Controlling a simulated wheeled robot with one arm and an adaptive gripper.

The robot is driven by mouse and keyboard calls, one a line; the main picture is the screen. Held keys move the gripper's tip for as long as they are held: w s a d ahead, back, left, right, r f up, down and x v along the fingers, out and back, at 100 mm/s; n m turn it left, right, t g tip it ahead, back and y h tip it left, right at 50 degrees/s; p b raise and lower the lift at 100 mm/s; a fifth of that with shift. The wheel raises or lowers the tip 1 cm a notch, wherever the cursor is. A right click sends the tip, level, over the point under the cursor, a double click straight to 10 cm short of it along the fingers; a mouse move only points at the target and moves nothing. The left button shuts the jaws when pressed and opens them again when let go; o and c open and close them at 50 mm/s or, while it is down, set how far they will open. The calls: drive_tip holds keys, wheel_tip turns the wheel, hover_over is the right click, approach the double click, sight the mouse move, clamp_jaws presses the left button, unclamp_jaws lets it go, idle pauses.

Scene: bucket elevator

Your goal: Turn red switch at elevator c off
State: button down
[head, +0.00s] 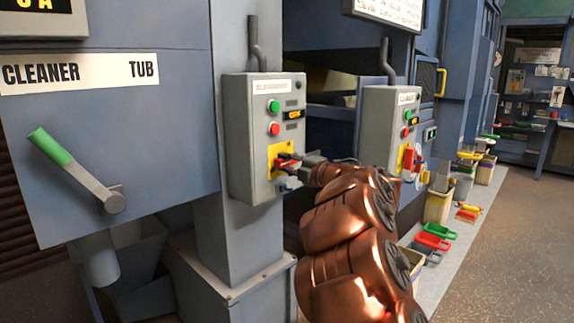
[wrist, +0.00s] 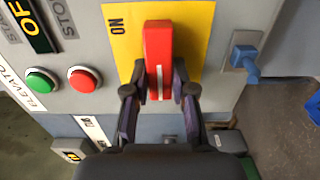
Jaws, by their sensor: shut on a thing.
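The red switch (wrist: 158,48) is a flat red handle with a white line, on a yellow plate (wrist: 200,25) of a grey control box. An ON label shows beside the handle in the wrist view; no OFF label of the plate is visible there. My gripper (wrist: 160,90) is shut on the red handle, one finger on each side. In the head view the red switch (head: 285,162) sits low on the near control box (head: 250,150), its handle roughly horizontal and partly hidden by my gripper (head: 292,166). The box's name label is too blurred to read fully.
The box also carries a green button (wrist: 42,80), a red button (wrist: 83,79) and a blue toggle (wrist: 246,62). A second box (head: 385,120) with a similar red switch stands to the right. A green-tipped lever (head: 75,168) is at left. Several bins line the right floor.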

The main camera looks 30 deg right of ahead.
drive_tip(key=shift+f, duration=0.1)
drive_tip(key=c, duration=1)
unclamp_jaws()
drive_tip(key=shift+o, duration=0.2)
drive_tip(key=v, duration=1.2)
